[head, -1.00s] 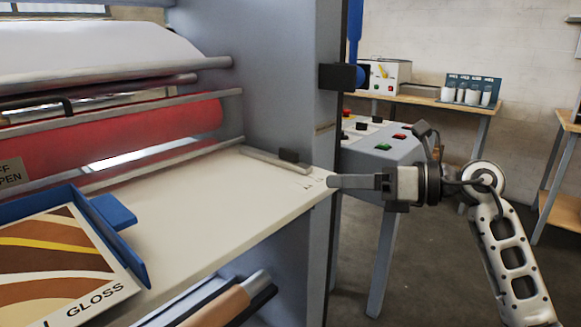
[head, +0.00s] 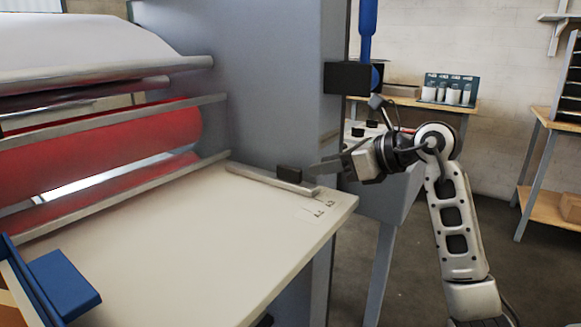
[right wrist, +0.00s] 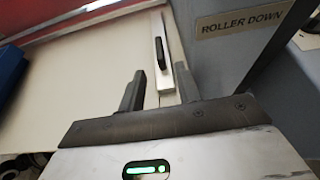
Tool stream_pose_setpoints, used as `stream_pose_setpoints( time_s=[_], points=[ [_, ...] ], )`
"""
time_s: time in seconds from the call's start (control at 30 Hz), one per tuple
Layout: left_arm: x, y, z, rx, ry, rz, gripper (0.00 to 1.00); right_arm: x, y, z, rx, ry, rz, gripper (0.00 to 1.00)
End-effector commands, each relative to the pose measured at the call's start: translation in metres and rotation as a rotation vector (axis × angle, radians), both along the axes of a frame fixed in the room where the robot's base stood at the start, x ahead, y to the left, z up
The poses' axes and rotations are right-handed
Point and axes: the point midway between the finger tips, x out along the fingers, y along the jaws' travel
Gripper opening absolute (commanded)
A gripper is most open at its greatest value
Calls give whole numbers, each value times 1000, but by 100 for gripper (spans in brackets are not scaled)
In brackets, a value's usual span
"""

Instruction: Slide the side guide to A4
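The side guide (head: 245,175) is a grey metal bar lying along the right side of the pale feed table (head: 170,240). It carries a black knob (head: 289,174), and small size marks (head: 318,209) are printed on the table near it. In the right wrist view the guide (right wrist: 166,87) runs up the picture with the knob (right wrist: 160,53) on it. My right gripper (head: 314,169) is just right of the knob. In the wrist view its fingers (right wrist: 158,84) are apart and empty, with the knob ahead of the tips, roughly between them. My left gripper is out of view.
The laminator's grey side panel (head: 240,90) rises behind the guide, with a "ROLLER DOWN" label (right wrist: 240,23) on it. Red rollers (head: 100,140) lie behind the table. A blue tray (head: 60,285) occupies the left of the table. The middle of the table is clear.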

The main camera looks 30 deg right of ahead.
Motion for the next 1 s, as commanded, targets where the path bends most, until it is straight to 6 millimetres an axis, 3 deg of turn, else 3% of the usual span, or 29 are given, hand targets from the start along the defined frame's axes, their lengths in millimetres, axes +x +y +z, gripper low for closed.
stream_pose_setpoints(
  time_s=[0.2, 0.4, 0.87, 1.0],
  points=[
    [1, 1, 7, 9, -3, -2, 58, 41, 18, -17, 6, 0, 3, 34],
    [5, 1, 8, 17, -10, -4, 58, 66, 28, -28, 4, -2, 2, 34],
    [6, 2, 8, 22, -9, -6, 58, 77, 33, -35, 0, -1, 0, 34],
    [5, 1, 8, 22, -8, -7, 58, 77, 32, -35, 0, -1, 0, 0]
  ],
)
